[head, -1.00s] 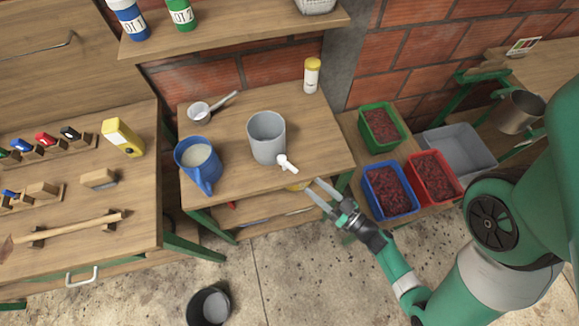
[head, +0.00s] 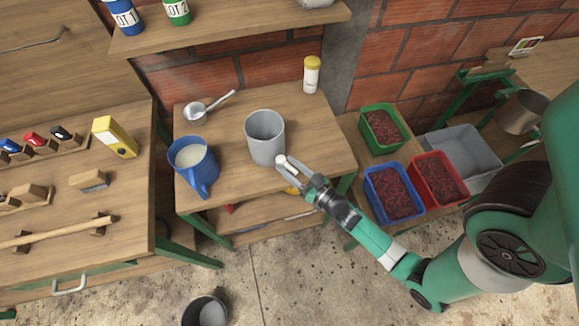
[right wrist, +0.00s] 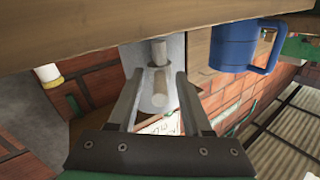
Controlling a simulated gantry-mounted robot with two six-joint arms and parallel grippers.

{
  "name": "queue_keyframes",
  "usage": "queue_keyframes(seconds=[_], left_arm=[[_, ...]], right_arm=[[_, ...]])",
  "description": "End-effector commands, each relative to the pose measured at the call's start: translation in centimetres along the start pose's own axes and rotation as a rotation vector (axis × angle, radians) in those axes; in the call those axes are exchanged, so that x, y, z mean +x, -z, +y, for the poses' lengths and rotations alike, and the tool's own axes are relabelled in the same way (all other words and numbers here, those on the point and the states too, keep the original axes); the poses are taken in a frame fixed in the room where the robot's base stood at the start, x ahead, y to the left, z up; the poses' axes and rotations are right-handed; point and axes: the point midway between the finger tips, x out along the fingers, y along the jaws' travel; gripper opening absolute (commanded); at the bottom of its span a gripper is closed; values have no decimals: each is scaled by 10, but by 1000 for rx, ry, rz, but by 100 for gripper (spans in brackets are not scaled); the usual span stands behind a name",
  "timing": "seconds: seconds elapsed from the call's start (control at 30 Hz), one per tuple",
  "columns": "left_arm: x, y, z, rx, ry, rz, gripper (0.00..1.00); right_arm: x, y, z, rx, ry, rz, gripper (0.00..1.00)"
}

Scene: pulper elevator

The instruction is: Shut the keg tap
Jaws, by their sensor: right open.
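The keg (head: 265,139) is a grey open-topped cylinder standing upright on the small wooden table. Its white tap (head: 281,160) sticks out low on the front right side. My right gripper (head: 298,170) is open at the tap, its fingers partly covering it. In the right wrist view the pale keg (right wrist: 140,58) is ahead. The tap (right wrist: 160,86) lies between the two open fingers of the right gripper (right wrist: 158,78), with no clear grip on it. Whether a finger touches it I cannot tell. My left gripper is not in view.
A blue jug (head: 193,163) with pale contents stands left of the keg. A metal ladle (head: 197,111) and a yellow-capped bottle (head: 312,75) are behind. Blue (head: 393,191), red (head: 436,179) and green (head: 381,128) crates are at right. A dark bucket (head: 206,311) stands on the floor.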

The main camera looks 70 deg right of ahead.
Motion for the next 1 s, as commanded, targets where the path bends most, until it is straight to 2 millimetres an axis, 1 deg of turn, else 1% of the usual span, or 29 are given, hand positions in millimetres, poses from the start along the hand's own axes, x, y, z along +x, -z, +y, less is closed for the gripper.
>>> queue_keyframes(seconds=[0.07, 0.1, 0.37, 1.0], left_arm=[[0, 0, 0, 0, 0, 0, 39], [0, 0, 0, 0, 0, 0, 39], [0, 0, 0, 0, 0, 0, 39], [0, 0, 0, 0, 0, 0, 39]], right_arm=[[0, 0, 0, 0, 0, 0, 50], [0, 0, 0, 0, 0, 0, 48], [-1, 0, 0, 0, 0, 0, 1], [-1, -2, 1, 1, -3, -5, 0]])
